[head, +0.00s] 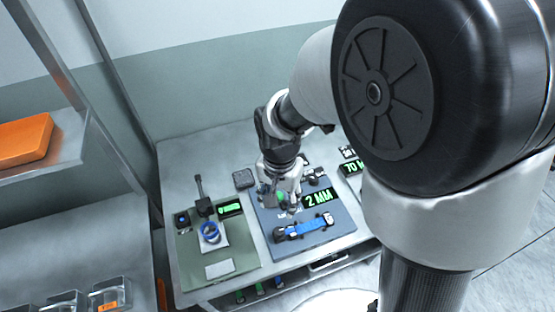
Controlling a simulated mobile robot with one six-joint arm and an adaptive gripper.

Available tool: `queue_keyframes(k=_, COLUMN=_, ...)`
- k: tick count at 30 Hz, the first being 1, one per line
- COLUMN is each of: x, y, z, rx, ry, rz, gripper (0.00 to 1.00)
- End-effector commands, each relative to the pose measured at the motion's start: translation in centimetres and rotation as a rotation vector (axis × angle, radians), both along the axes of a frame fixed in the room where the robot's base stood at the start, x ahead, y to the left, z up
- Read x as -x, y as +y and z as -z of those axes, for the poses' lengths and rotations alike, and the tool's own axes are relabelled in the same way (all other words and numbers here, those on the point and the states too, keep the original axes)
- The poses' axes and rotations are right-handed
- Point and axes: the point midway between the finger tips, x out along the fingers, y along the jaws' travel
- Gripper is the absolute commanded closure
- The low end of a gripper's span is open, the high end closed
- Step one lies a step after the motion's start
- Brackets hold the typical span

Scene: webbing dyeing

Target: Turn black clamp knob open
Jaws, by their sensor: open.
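My gripper (285,206) points down over the back left part of a blue-grey mat (340,226) and is open. A small green patch shows at its fingers; I cannot tell what it belongs to. In front of it a blue webbing strip (304,228) lies on the mat with dark clamp-like pieces at its left end (280,234) and right end (328,218). Another dark fitting (315,178) stands at the mat's back edge. Which of these carries the black clamp knob is too small to tell, and my gripper hides part of the mat.
A "2 MM" display (317,197) stands right of my gripper. A green mat (189,268) to the left holds a blue ring (210,231) and a dark stand (204,206). A small dark box (243,179) lies behind. A "70" display (352,168) stands at right.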

Motion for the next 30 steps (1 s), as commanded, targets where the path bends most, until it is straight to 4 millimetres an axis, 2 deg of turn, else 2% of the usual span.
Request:
queue_keyframes(k=18, x=0.2, y=-0.1, z=12.8, rx=0.002, ry=0.005, rz=-0.001, gripper=0.54)
queue_keyframes(k=24, x=0.1, y=-0.1, z=15.6, rx=0.001, ry=0.003, rz=-0.001, gripper=0.54)
queue_keyframes(k=30, x=0.1, y=-0.1, z=16.7, rx=0.0, ry=0.001, rz=-0.001, gripper=0.54)
